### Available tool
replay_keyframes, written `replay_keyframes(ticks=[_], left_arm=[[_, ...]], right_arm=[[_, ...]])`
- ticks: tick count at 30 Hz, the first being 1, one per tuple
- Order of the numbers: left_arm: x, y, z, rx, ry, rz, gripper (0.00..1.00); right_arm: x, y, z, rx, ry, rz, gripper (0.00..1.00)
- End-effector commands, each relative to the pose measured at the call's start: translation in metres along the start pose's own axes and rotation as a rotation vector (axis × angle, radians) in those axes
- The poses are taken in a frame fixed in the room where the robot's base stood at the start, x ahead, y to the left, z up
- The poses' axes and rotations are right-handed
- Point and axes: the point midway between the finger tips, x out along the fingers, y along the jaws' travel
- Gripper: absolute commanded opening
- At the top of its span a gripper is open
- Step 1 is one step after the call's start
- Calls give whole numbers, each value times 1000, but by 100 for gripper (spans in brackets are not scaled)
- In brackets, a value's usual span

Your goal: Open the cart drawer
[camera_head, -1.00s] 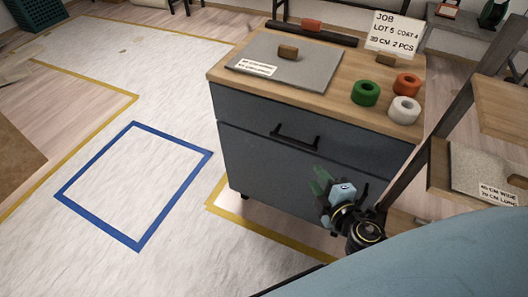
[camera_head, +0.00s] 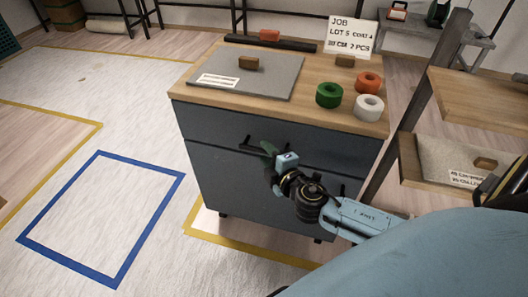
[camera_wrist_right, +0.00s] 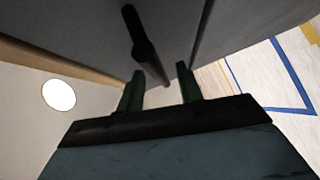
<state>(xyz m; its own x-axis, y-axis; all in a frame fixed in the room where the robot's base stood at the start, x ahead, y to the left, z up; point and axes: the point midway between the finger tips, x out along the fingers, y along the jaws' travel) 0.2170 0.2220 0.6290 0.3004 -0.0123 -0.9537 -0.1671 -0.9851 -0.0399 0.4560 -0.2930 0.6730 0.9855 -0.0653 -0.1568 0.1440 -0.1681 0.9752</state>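The cart (camera_head: 225,185) is dark blue-grey with a wooden top. Its upper drawer front (camera_head: 215,125) sits flush, so the drawer looks shut. A black bar handle (camera_head: 246,142) is on the front, partly hidden behind my right gripper (camera_head: 267,151). In the right wrist view, the handle (camera_wrist_right: 142,48) runs toward the space between the two green fingers of the right gripper (camera_wrist_right: 160,72). The fingers are apart. The handle's near end shows between the fingertips; I cannot tell whether they touch it. My left gripper is not in view.
On the cart top are a grey board (camera_head: 245,76), green tape (camera_head: 329,95), orange tape (camera_head: 369,83), white tape (camera_head: 369,107) and a job sign (camera_head: 350,36). A wooden shelf (camera_head: 480,105) stands close at the right. Floor left of the cart is clear, marked by blue tape (camera_head: 152,235).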

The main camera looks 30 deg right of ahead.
Motion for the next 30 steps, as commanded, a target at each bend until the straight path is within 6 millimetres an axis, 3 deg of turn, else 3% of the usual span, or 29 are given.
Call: replay_keyframes(ticks=[6,15,24,30], left_arm=[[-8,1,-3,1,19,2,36],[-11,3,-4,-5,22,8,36],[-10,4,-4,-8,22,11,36],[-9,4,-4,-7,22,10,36]], right_arm=[[17,0,0,0,0,0,36],[19,0,0,0,0,-1,36],[18,0,0,1,0,-1,0],[18,0,0,1,0,-1,0]])
